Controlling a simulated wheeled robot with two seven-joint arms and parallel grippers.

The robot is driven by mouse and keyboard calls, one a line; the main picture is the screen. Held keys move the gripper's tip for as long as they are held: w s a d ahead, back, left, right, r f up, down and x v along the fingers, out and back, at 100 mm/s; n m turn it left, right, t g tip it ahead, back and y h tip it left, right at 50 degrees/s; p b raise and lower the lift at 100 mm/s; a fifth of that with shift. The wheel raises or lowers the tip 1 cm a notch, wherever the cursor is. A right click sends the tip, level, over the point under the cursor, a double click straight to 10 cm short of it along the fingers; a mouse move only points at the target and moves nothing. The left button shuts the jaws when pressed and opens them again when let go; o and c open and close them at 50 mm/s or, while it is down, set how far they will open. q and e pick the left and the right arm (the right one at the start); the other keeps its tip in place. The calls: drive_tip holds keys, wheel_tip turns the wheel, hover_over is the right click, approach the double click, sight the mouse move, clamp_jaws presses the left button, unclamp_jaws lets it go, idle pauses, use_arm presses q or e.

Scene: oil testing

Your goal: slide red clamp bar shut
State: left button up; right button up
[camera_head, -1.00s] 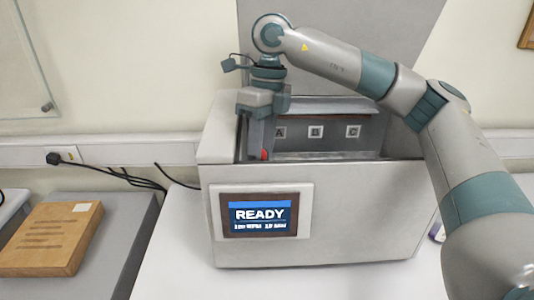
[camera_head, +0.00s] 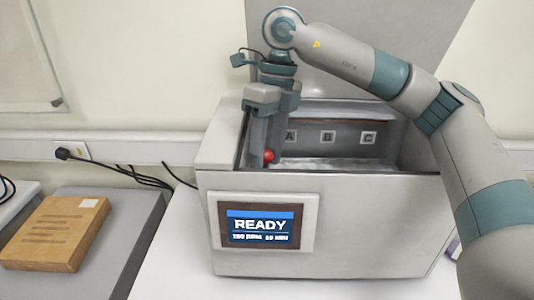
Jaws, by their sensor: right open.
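A red round knob (camera_head: 269,156), the only red part in view, shows inside the left end of the open grey machine (camera_head: 380,225). The rest of the clamp bar is hidden or cannot be made out. My right gripper (camera_head: 264,160) points down into the left end of the machine's opening, its fingers beside the knob. The gripper is open; whether a finger touches the knob cannot be told. The left gripper is not in view.
The raised grey lid (camera_head: 370,50) stands behind the opening. Labels A, B and C (camera_head: 328,137) mark the inner back wall. The front screen (camera_head: 261,226) reads READY. A brown box (camera_head: 55,233) lies at the left, with black cables (camera_head: 135,175) behind.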

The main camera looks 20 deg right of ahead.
drive_tip(key=shift+r, duration=0.2)
drive_tip(key=shift+w+d+r, duration=0.1)
drive_tip(key=shift+r, duration=0.15)
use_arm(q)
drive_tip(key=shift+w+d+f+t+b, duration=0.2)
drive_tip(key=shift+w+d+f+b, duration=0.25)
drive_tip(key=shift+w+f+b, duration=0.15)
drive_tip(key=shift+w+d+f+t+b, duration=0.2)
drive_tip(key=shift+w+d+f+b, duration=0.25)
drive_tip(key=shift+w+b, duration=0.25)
use_arm(e)
wheel_tip(320, 180, up, 11)
drive_tip(key=w+d, duration=0.1)
drive_tip(key=d, duration=0.1)
drive_tip(key=shift+f, duration=0.15)
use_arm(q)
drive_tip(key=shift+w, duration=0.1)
